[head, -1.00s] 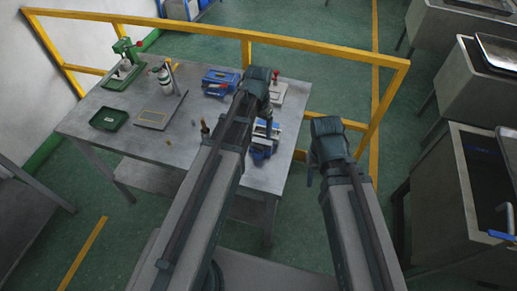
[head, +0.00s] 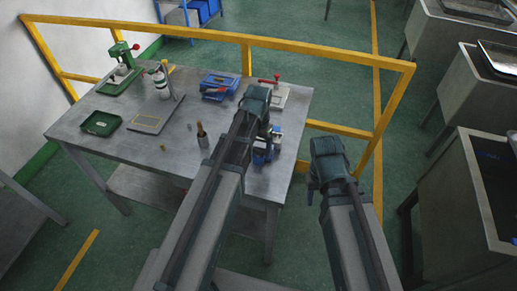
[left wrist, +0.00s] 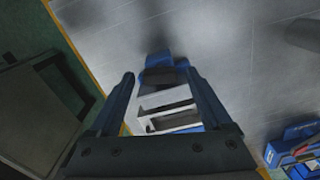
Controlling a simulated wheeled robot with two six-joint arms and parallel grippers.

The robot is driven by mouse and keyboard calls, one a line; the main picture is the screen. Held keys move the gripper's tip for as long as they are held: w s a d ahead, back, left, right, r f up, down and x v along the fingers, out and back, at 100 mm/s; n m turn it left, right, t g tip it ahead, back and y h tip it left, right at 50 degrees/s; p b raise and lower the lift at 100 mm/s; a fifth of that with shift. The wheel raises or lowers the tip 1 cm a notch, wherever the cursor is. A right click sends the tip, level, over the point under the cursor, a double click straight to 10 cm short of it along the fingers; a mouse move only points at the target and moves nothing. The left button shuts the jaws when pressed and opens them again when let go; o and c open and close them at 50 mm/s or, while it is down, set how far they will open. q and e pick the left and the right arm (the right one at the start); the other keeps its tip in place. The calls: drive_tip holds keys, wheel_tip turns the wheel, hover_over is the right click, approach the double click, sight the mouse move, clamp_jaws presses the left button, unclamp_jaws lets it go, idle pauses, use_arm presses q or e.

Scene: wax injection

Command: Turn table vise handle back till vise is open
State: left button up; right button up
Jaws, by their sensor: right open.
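The blue table vise (head: 262,152) with pale metal jaws stands near the table's right front edge, partly hidden by my left arm in the head view. In the left wrist view the vise (left wrist: 165,99) lies between and beyond the fingers. My left gripper (left wrist: 160,80) is open there, with its two fingers apart and nothing seen held. In the head view the left gripper (head: 258,100) is over the table, its fingertips hidden. I cannot make out the vise handle clearly. My right gripper (head: 326,160) is open, off the table's right side, away from the vise.
The grey table (head: 105,160) also bears a green press (head: 122,70), a green tray (head: 101,123), a dark bottle (head: 202,136) and a blue case (head: 219,87). A yellow rail (head: 200,35) runs behind the table. Grey sinks (head: 455,60) stand at right.

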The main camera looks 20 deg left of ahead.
sight(259, 150)
use_arm(q)
clamp_jaws()
drive_tip(key=shift+n, duration=1.4)
drive_tip(key=shift+o, duration=0.3)
unclamp_jaws()
wheel_tip(259, 150, up, 14)
drive_tip(key=p, duration=1.3)
drive_tip(key=shift+p, duration=0.4)
drive_tip(key=shift+f, duration=0.15)
